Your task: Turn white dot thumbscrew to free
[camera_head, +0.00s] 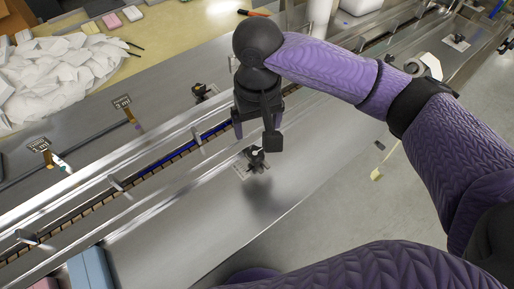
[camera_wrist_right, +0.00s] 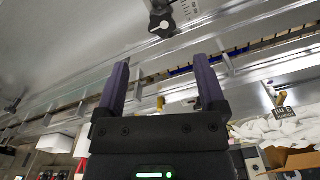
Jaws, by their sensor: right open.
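The white dot thumbscrew (camera_head: 256,158) is a small black knob on a plate on the near metal deck of the machine. In the right wrist view a black knob (camera_wrist_right: 162,20) with a white mark shows at the top, beyond the fingertips. My right gripper (camera_head: 257,136) is open and empty, with its purple fingers apart, and hangs just above and behind the thumbscrew in the head view. In the right wrist view the open fingers (camera_wrist_right: 161,62) point toward the knob, with a gap between. My left gripper is not in view.
Clear rails (camera_head: 120,182) and a conveyor channel run diagonally behind the thumbscrew. Another black knob (camera_head: 203,91) stands on the far deck, and one (camera_head: 458,40) at the upper right. White packets (camera_head: 60,75) are piled at the upper left. The near deck is mostly clear.

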